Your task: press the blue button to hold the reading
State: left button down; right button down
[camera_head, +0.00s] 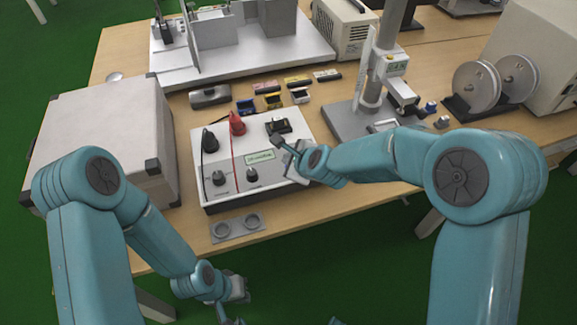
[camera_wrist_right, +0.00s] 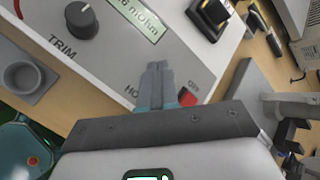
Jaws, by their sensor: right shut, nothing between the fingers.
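The white meter box (camera_head: 225,186) stands on the bench in the head view, with a greenish display (camera_head: 259,157) on its top. In the right wrist view the display (camera_wrist_right: 142,18) ends in "mOhm", and a dark TRIM knob (camera_wrist_right: 82,20) is left of it. My right gripper (camera_head: 277,141) is over the box's right part. In the wrist view its shut, empty fingers (camera_wrist_right: 158,68) point at the panel beside a partly covered label starting "HO". I cannot tell whether they touch. No blue button shows; the fingers may hide it. My left gripper (camera_head: 237,288) hangs low before the bench, its jaws unclear.
A red button (camera_wrist_right: 187,98) lies just right of the fingers. Red (camera_head: 237,123) and black (camera_head: 209,141) plugs stand on the box. A grey two-ring holder (camera_head: 236,227) lies in front. A large pale case (camera_head: 95,130) is left, a stand (camera_head: 372,85) right.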

jog(key=shift+f+b, duration=0.45)
jog(key=shift+b, duration=0.05)
dwell(0.8)
jog(key=shift+r, duration=0.1)
jog(key=shift+r+p, duration=0.75)
jog(key=shift+r, duration=0.1)
notch_tip(320, 180, up, 6)
jog(key=p, duration=0.5)
jog(key=shift+f, duration=0.1)
jog(key=shift+s, duration=0.1)
